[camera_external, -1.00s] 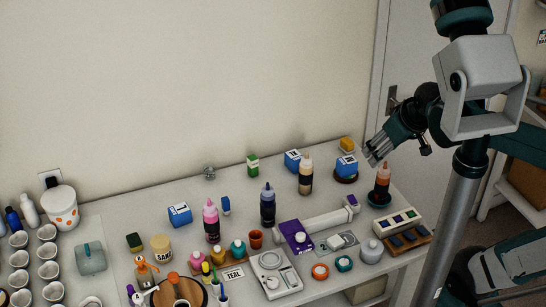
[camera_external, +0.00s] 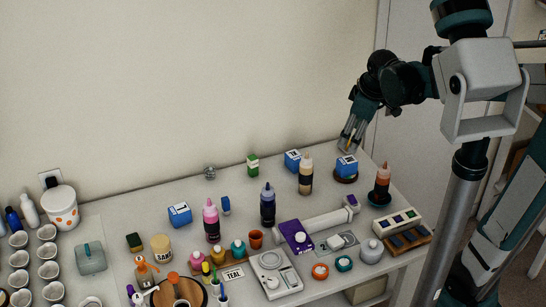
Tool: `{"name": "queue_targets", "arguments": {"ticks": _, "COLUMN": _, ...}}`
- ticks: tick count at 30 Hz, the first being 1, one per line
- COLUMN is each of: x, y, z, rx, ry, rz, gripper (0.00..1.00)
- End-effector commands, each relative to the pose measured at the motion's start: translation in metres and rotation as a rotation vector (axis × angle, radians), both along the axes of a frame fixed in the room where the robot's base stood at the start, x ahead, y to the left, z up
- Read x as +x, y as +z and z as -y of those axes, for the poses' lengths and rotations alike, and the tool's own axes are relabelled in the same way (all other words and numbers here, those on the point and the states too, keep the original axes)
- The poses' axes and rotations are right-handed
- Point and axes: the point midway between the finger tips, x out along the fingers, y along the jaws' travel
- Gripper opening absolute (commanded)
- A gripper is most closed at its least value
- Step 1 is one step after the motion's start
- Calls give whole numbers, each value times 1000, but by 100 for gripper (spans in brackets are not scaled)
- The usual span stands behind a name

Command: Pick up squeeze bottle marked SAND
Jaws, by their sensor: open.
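A cream, sand-coloured squeeze bottle (camera_external: 306,177) with a dark band stands upright near the back of the table, right of centre. Its label is too small to read. Other squeeze bottles stand upright: a pink one (camera_external: 211,222), a dark blue one (camera_external: 268,206) and an orange-brown one (camera_external: 382,186) on a dark round base. My gripper (camera_external: 348,147) is open and points down at the back right, to the right of the cream bottle and apart from it.
Blue boxes (camera_external: 292,160) (camera_external: 346,167) stand near the cream bottle on both sides. A green-and-white box (camera_external: 253,166) is to its left. A white roll (camera_external: 313,225) and a purple packet (camera_external: 296,236) lie in front. A squat beige jar (camera_external: 161,249) with lettering stands at left.

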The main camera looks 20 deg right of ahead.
Motion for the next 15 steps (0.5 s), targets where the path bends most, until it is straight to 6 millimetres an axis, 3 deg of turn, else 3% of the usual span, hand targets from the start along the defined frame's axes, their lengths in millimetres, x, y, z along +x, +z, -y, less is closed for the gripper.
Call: {"name": "queue_targets", "arguments": {"ticks": 15, "x": 69, "y": -42, "z": -16, "rx": -78, "ry": 259, "rz": -100, "gripper": 48}}
